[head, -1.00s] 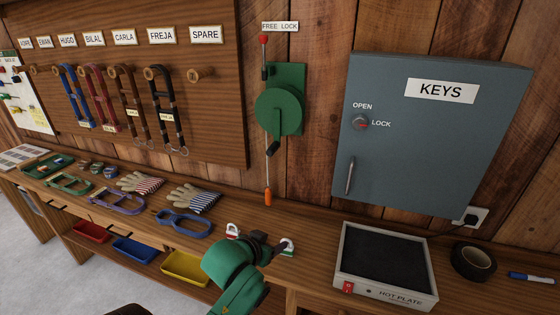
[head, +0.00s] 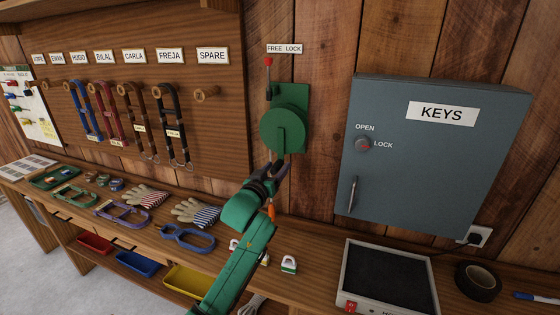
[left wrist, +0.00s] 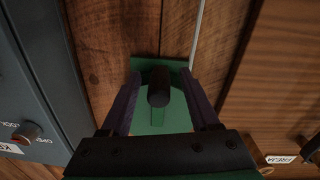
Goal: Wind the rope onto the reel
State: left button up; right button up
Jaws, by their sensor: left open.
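The green reel (head: 284,128) is mounted on a green plate on the plank wall, with its crank arm pointing down. In the left wrist view the black crank knob (left wrist: 158,90) stands between the spread fingers of my left gripper (left wrist: 162,78). In the head view my left gripper (head: 277,165) is open just below the reel and hides the knob. A pale rope (left wrist: 196,35) shows in the left wrist view. Its orange end piece (head: 271,210) is partly hidden behind my left arm. A red-knobbed lever (head: 268,62) stands above the reel, below the FREE LOCK label (head: 284,48). My right gripper is not visible.
A grey key cabinet (head: 430,150) is on the wall to the right. Below it a hot plate (head: 388,275) and black tape (head: 478,281) lie on the bench. Padlocks (head: 289,264), gloves (head: 196,212) and halters hung on pegs are nearby.

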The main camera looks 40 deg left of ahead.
pick_arm(q)
jog(key=shift+x, duration=1.55)
grip_shut()
jog(key=shift+d, duration=0.1)
